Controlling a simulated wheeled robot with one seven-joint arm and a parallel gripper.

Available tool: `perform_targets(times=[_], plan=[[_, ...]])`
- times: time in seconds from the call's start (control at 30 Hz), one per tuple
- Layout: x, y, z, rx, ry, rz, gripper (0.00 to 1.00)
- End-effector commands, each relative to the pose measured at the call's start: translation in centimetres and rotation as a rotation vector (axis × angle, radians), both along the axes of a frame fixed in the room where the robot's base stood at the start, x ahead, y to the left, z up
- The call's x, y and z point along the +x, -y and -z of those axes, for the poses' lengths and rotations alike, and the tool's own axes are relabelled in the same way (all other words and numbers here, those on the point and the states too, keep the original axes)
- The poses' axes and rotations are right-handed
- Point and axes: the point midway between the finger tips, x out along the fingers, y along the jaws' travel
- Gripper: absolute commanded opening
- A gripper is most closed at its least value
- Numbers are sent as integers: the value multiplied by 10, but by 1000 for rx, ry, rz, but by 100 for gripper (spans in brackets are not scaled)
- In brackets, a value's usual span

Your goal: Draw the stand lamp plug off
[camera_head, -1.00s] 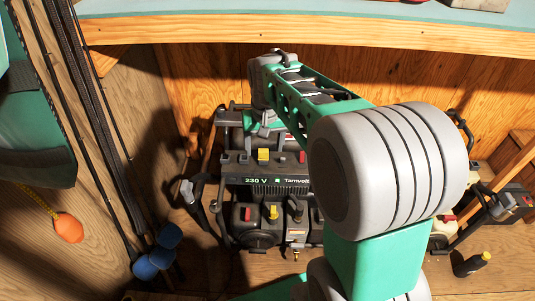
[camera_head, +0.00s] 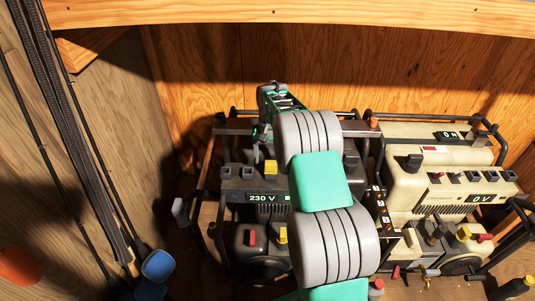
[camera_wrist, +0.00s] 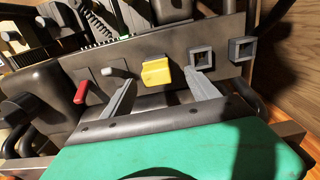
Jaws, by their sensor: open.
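A yellow plug (camera_wrist: 155,73) sits in the front panel of the dark generator (camera_head: 240,187). It also shows in the head view (camera_head: 270,168). No label tells whether it is the stand lamp's. My gripper (camera_wrist: 161,78) is open, with one finger on each side of the yellow plug in the wrist view. I cannot tell whether the fingers touch it. In the head view, my gripper (camera_head: 264,154) is just above the panel, and my arm hides the panel's right part. Two empty square sockets (camera_wrist: 201,58) are right of the plug in the wrist view.
A red lever (camera_wrist: 81,93) and a grey lever (camera_wrist: 116,72) stand left of the plug in the wrist view. A dark tube frame surrounds the generator, whose display reads 230 V. A cream generator (camera_head: 440,195) reading 0 V stands to the right. Rods (camera_head: 85,150) lean at left.

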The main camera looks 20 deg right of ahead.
Motion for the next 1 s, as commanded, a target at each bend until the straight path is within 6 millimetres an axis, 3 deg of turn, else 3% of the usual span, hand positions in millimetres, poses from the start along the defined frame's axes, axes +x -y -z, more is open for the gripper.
perform_targets(times=[0.2, 0.4, 0.63, 1.0], plan=[[-2, 5, 42, 0, -3, 8, 69], [-1, 3, 67, 0, -1, 6, 69], [-1, 2, 68, 0, 0, 3, 69], [-1, 2, 68, 0, -1, 2, 40]])
